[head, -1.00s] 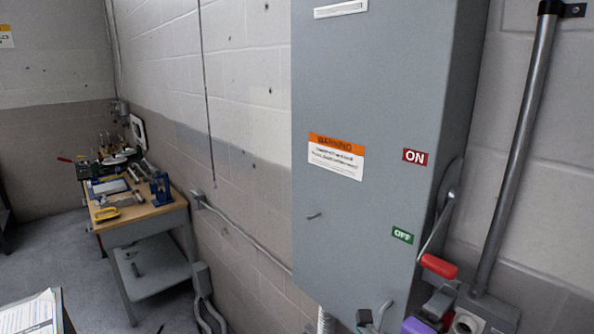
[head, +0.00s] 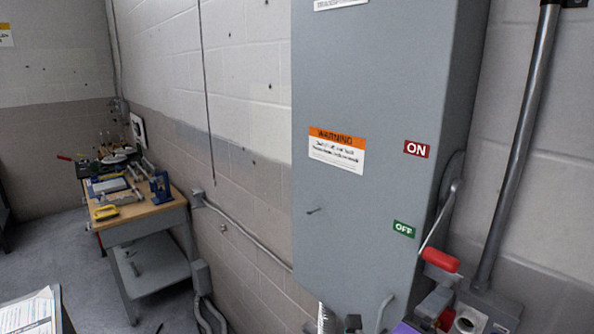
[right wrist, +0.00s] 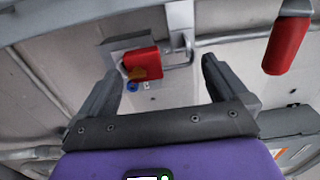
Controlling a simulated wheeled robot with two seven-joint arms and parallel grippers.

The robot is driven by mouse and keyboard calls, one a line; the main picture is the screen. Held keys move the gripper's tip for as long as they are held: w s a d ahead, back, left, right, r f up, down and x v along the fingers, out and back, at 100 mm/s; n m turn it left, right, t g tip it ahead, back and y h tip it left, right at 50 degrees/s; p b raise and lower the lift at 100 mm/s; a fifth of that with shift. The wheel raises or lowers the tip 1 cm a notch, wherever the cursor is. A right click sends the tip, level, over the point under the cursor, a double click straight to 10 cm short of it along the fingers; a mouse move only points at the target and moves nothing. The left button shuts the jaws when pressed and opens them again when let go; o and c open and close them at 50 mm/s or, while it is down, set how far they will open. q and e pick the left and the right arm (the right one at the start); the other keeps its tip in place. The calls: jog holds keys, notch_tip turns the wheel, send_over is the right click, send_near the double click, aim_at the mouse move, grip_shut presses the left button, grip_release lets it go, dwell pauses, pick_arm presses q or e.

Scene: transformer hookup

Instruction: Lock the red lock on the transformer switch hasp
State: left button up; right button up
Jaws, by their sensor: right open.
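The grey transformer switch box (head: 370,80) fills the middle of the head view. Its lever has a red handle (head: 440,260), low beside the green OFF label (head: 403,229); the handle also shows in the right wrist view (right wrist: 287,45). In the right wrist view the red lock (right wrist: 143,60) is at the metal hasp (right wrist: 180,45); whether its shackle is closed I cannot tell. My right gripper (right wrist: 160,72) is open and empty, its fingers spread on either side of the lock and apparently short of it. My left gripper is not in view.
A vertical metal pipe (head: 520,130) runs along the wall right of the box. A workbench (head: 145,210) with tools stands far left. A table corner with papers (head: 35,312) shows at bottom left. The floor between is mostly clear.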

jog(key=b+v, duration=0.3)
jog(key=v, duration=0.8)
jog(key=w+a+f+n+t+y, duration=0.3)
jog(key=w+f+n+y, duration=0.45)
jog(key=w+f, duration=0.75)
notch_tip(320, 180, down, 13)
jog(key=w+a+n+g+y+b, duration=0.1)
jog(key=w+n+y, duration=0.15)
jog(key=n, duration=0.45)
jog(key=s+a+f+n+g+y, duration=0.1)
jog(key=s+f+n+g+y, duration=0.2)
jog(key=f, duration=0.6)
jog(key=s+f+n+g+y, duration=0.2)
jog(key=s+f+n+g, duration=0.1)
jog(key=f, duration=0.6)
pick_arm(q)
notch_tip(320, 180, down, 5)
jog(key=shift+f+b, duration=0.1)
jog(key=shift+b, duration=0.35)
pick_arm(e)
jog(key=s+f+n+g+y, duration=0.1)
jog(key=s+f+n+g, duration=0.1)
jog(key=s+f, duration=0.4)
jog(key=s+f+n+g+y, duration=0.1)
jog(key=s+f+g, duration=0.4)
jog(key=s, duration=0.7)
jog(key=shift+f+n+y, duration=0.4)
jog(key=shift+f+n, duration=0.45)
jog(key=shift+f, duration=0.05)
